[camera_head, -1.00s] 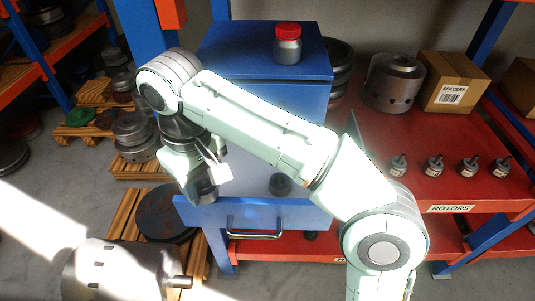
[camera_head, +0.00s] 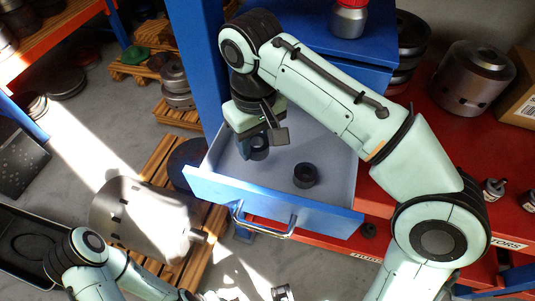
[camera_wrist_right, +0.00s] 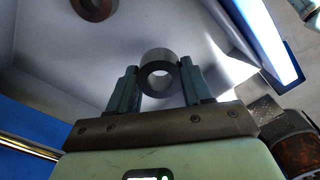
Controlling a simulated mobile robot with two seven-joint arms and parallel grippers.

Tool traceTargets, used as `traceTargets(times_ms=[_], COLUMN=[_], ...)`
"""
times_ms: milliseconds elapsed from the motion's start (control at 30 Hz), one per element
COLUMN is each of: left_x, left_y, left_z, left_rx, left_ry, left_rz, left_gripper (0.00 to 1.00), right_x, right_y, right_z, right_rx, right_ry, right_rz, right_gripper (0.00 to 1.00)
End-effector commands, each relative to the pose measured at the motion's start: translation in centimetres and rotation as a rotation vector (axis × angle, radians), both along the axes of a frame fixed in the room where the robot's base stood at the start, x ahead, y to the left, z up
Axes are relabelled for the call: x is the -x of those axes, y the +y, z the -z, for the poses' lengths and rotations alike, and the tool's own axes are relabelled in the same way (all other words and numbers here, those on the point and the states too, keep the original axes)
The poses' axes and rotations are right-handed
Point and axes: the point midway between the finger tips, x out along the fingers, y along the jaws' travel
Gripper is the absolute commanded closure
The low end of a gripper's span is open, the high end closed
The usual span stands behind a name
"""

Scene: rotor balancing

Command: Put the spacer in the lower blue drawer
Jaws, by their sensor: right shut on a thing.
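The blue drawer (camera_head: 270,203) is pulled out, its grey inside facing up. My right gripper (camera_head: 258,146) reaches into it near its left side, shut on the dark ring-shaped spacer (camera_head: 260,154). In the right wrist view the spacer (camera_wrist_right: 158,73) sits between the two fingertips of my right gripper (camera_wrist_right: 158,85), with the grey drawer inside behind it. I cannot tell whether the spacer touches the drawer floor. A second dark ring (camera_head: 306,175) lies in the drawer to the right, and a ring (camera_wrist_right: 95,7) shows at the wrist view's top.
The drawer's metal handle (camera_head: 264,224) is on its front. A red-lidded jar (camera_head: 349,19) stands on the blue cabinet. A red shelf (camera_head: 440,138) with rotors is on the right. A large metal cylinder (camera_head: 148,214) lies on a pallet at left. My left arm shows lower left.

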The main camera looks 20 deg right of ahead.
Motion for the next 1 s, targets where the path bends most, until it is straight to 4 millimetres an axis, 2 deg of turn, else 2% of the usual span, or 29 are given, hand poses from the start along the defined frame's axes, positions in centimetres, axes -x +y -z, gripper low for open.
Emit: traceTargets(times_ms=[33, 267, 467, 833, 867, 933, 1000], left_x=[0.3, 0.5, 0.8, 0.8, 0.8, 0.8, 0.8], left_y=[0.0, 0.0, 0.0, 0.0, 0.0, 0.0, 0.0], left_z=[0.6, 1.1, 2.0, 2.1, 2.1, 2.1, 2.1], left_rx=[0.0, 0.0, 0.0, 0.0, 0.0, 0.0, 0.0], left_ry=[0.003, 0.006, 0.009, 0.009, 0.01, 0.009, 0.009], left_rz=[0.0, 0.0, 0.0, 0.0, 0.0, 0.0, 0.0], left_gripper=[0.57, 0.57, 0.57, 0.57, 0.57, 0.57, 0.57], right_x=[0.1, 0.0, 0.0, 0.0, 0.0, 0.0, 0.0], right_y=[-0.1, -0.1, -0.1, -0.1, -0.1, -0.1, -0.1], right_z=[1.0, 2.7, 5.4, 5.8, 5.9, 5.8, 5.8], right_rx=[-0.001, -0.001, -0.001, -0.001, 0.0, 0.0, 0.0], right_ry=[0.001, -0.001, -0.001, -0.002, -0.001, -0.001, -0.001], right_rz=[0.001, 0.002, 0.002, 0.002, 0.002, 0.002, 0.002], right_gripper=[0.92, 0.92, 0.92, 0.92, 0.47, 0.25, 0.25])
